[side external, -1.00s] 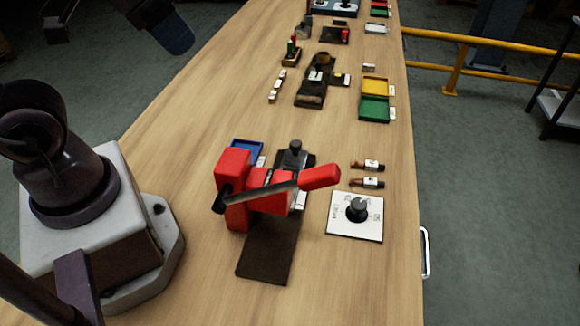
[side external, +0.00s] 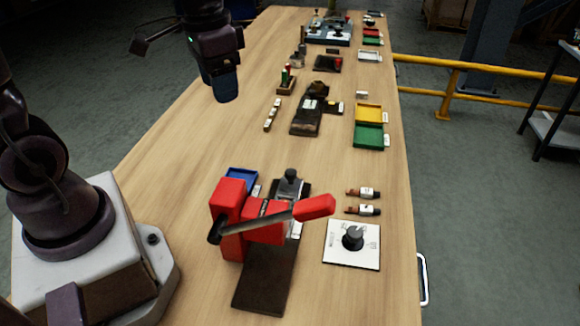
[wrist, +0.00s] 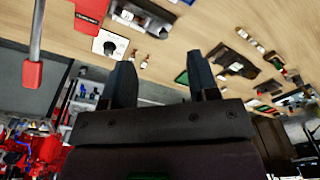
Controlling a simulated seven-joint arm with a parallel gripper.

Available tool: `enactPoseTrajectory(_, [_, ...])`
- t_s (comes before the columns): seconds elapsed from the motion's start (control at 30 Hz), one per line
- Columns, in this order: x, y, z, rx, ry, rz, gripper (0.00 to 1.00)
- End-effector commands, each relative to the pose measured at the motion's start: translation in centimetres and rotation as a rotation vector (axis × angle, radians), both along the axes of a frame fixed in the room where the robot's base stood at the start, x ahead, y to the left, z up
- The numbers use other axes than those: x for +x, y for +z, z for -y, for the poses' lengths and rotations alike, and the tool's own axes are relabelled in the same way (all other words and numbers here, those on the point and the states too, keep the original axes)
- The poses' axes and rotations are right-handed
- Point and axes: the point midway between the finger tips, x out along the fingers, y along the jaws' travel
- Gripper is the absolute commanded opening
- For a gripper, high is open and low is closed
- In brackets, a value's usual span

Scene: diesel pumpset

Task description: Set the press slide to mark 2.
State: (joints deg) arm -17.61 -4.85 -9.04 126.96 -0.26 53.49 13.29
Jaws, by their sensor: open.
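The red press (side external: 245,220) stands on a dark base plate (side external: 265,280) at the near part of the bench, its long lever with a red grip (side external: 315,207) reaching to the right. Behind it is a dark slide with a black knob (side external: 290,177), partly hidden by the press; I cannot read any marks on it. The red press body (wrist: 90,11) and the slide (wrist: 148,15) also show at the top of the wrist view. My gripper (side external: 224,86) is in the air above the bench, beyond and left of the press. Its fingers (wrist: 160,66) are apart and empty.
A white dial plate (side external: 353,242) and two small labelled bottles (side external: 363,201) lie right of the press. A blue tray (side external: 241,178) is behind it. Yellow (side external: 369,113) and green (side external: 369,136) trays stand farther back. The left middle of the bench is clear.

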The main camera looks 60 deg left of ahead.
Motion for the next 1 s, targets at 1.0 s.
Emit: enactPoseTrajectory(1.0, [14.7,-12.3,-3.7,-0.329,-1.817,0.178,0.55])
